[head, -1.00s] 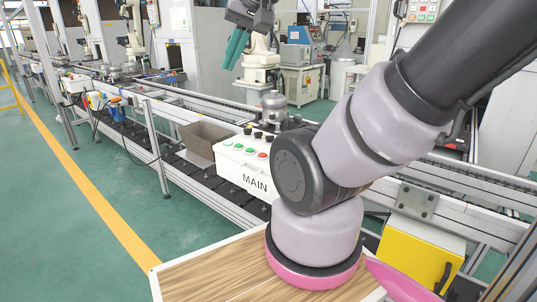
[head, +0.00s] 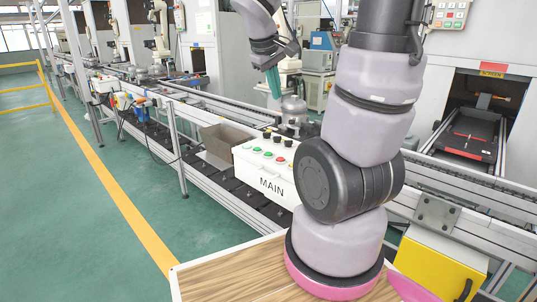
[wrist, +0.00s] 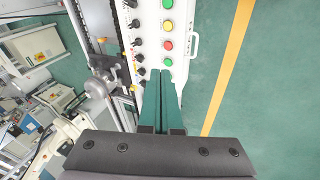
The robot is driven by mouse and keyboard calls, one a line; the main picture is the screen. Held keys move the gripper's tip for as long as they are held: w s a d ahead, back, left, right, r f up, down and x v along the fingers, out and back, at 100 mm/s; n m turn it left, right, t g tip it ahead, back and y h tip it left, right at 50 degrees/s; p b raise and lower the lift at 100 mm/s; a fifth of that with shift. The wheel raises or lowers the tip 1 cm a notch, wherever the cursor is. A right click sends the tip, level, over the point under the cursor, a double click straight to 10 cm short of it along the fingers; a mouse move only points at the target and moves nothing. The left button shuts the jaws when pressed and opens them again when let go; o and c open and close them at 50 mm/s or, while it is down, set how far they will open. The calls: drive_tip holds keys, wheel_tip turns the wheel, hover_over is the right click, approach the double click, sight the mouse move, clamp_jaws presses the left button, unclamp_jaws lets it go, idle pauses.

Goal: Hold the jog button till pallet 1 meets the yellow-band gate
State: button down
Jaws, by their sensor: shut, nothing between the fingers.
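The white MAIN control box (head: 265,172) stands beside the conveyor, with coloured buttons and black knobs on top. In the wrist view the box (wrist: 150,35) shows a column of green, yellow, red and green buttons. The lower green button (wrist: 168,62) lies just beyond my fingertips in the picture; I cannot tell whether they touch it. My gripper (head: 273,82) has green fingers, shut and empty, and it also shows in the wrist view (wrist: 163,72). A grey metal compressor (head: 292,112) sits on the conveyor behind the box. I cannot pick out pallet 1 or a yellow-band gate.
The conveyor (head: 470,190) runs across the scene, with an open brown bin (head: 225,140) by the box. A yellow box (head: 440,262) hangs at the lower right. A machine bay (head: 475,125) opens at the right. The green floor (head: 60,220) at left is clear.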

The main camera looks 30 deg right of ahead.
drive_tip(key=w+d+f+n+h, duration=0.35)
drive_tip(key=w+f+n, duration=0.25)
drive_tip(key=w+f, duration=0.25)
drive_tip(key=n, duration=0.5)
hover_over(266, 154)
wheel_tip(266, 154, down, 6)
drive_tip(key=shift+w+t, duration=0.15)
drive_tip(key=shift+t, duration=0.25)
drive_tip(key=shift+f+h, duration=0.25)
drive_tip(key=shift+f, duration=4.25)
drive_tip(key=shift+f, duration=0.1)
drive_tip(key=shift+f, duration=0.3)
drive_tip(key=shift+f, duration=0.45)
drive_tip(key=shift+r, duration=0.9)
